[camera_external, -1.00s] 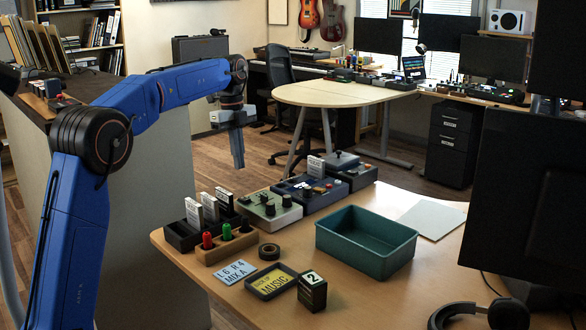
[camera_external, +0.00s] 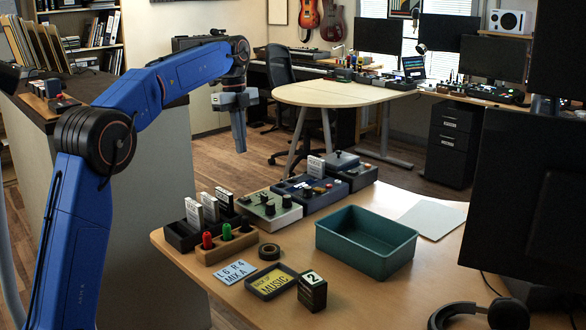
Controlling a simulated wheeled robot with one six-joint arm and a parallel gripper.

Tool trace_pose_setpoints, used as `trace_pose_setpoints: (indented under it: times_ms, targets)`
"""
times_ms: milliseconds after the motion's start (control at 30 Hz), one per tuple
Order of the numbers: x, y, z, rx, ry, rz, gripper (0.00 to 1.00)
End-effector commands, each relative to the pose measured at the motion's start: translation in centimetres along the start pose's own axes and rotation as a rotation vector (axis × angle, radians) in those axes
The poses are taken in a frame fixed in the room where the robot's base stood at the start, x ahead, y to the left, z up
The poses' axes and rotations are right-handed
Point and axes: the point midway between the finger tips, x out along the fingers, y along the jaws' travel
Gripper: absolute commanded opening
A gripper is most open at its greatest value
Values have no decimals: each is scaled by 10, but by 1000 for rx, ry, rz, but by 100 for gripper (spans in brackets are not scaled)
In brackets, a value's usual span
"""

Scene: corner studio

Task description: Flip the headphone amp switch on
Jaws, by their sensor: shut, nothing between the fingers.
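My gripper (camera_external: 240,148) points down with its fingers together and empty. In the picture it shows above and behind the row of small devices on the desk, apart from them. That row holds a grey-green box with knobs (camera_external: 258,205), a dark blue box with buttons (camera_external: 306,192) and a dark box with a grey top piece (camera_external: 345,172). I cannot tell which of them is the headphone amp. Its switch is too small to make out here.
On the desk (camera_external: 340,285) are a teal bin (camera_external: 365,245), a wooden holder with coloured plugs (camera_external: 222,245), a tape roll (camera_external: 269,251), a yellow-labelled tray (camera_external: 270,282), a black number 2 block (camera_external: 312,291), and headphones (camera_external: 485,315). A monitor (camera_external: 520,200) stands at right.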

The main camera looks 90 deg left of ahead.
Motion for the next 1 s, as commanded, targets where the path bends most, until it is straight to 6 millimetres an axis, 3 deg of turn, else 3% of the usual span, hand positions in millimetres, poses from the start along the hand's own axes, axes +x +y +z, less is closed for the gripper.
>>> trace_pose_setpoints:
  times_ms: [367, 1000]
  targets:
    - [10, 0, 2, -2, 0, 1, 0]
    - [114, 0, 2, -2, 1, 2, 0]
